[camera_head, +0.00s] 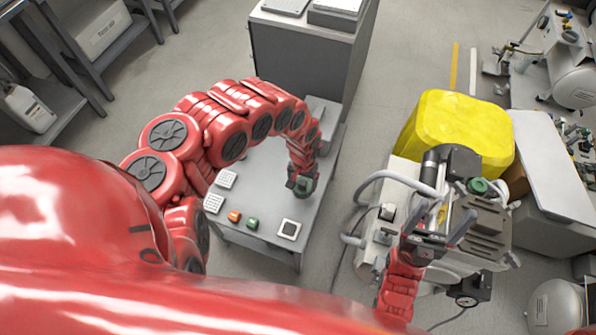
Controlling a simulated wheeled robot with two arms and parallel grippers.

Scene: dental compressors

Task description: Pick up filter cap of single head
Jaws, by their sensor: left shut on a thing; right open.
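My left gripper (302,184) is over the grey table and shut on a small dark green part, mostly hidden by the fingers. I cannot tell for certain whether this part is the filter cap. The compressor (485,235) stands on the right, with a black cylinder and a ribbed grey body on top. A round green cap (478,186) sits on the compressor. My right gripper (438,222) is open and empty above the compressor, its two fingers apart and pointing up in the picture.
A yellow bin (460,120) stands behind the compressor. A grey cabinet (305,60) is behind the table. Clear floor separates table and compressor.

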